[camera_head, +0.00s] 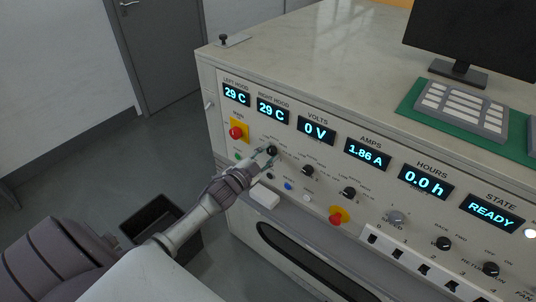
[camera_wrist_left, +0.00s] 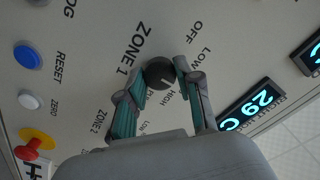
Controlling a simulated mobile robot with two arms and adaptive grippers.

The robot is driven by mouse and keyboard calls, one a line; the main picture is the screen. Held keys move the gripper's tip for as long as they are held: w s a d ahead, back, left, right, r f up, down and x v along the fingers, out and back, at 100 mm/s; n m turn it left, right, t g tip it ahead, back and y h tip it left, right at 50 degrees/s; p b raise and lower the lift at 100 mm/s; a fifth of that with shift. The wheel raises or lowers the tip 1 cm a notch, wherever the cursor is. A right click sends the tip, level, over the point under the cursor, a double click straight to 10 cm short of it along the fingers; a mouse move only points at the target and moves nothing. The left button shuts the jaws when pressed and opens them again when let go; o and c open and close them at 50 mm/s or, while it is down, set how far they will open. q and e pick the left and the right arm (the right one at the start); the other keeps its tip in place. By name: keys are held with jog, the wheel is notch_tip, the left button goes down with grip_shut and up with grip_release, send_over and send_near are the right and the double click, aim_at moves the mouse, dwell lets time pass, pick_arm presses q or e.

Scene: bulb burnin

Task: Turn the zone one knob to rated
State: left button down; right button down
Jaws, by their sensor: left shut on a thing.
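The zone one knob (camera_head: 271,151) is a round black knob on the sloped front panel, below the right hood display. In the left wrist view the knob (camera_wrist_left: 158,73) sits beside the ZONE 1 label, with OFF, LOW and HIGH printed around it. A pale pointer line on it faces the lower right, roughly towards HIGH. No rated label is readable there; a finger hides part of the scale. My left gripper (camera_head: 266,156) is shut on the knob, and its fingertips (camera_wrist_left: 160,80) lie on either side of it. My right gripper is not in view.
A red-on-yellow main switch (camera_head: 236,132) is left of the knob. The state display (camera_head: 492,212) reads READY. A dark bin (camera_head: 150,215) stands on the floor.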

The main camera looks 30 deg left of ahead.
pick_arm(q)
jog(key=c, duration=0.8)
grip_release()
jog(key=shift+o, duration=0.2)
jog(key=s, duration=1.2)
jog(key=shift+a, duration=0.45)
jog(key=s+d+f+n+g+y, duration=0.1)
jog(key=s+f+n+g, duration=0.2)
jog(key=f, duration=0.7)
jog(key=s+d+f+g+y, duration=0.15)
jog(key=s+f, duration=0.35)
jog(key=f, duration=0.5)
jog(key=s+f+n+g, duration=0.2)
jog(key=s+f+g, duration=0.25)
jog(key=f, duration=0.55)
jog(key=s+d+f+g, duration=0.2)
jog(key=s+d+f, duration=0.2)
jog(key=s, duration=0.5)
jog(key=s+d+f+n+g, duration=0.1)
jog(key=s+d+f+g, duration=0.2)
jog(key=s+f, duration=0.4)
jog(key=s+d+f+g, duration=0.3)
jog(key=s+d+f, duration=0.2)
jog(key=s, duration=0.7)
jog(key=shift+d+f+n+h, duration=0.3)
jog(key=shift+f+n+h, duration=0.05)
jog(key=shift+n+h, duration=0.1)
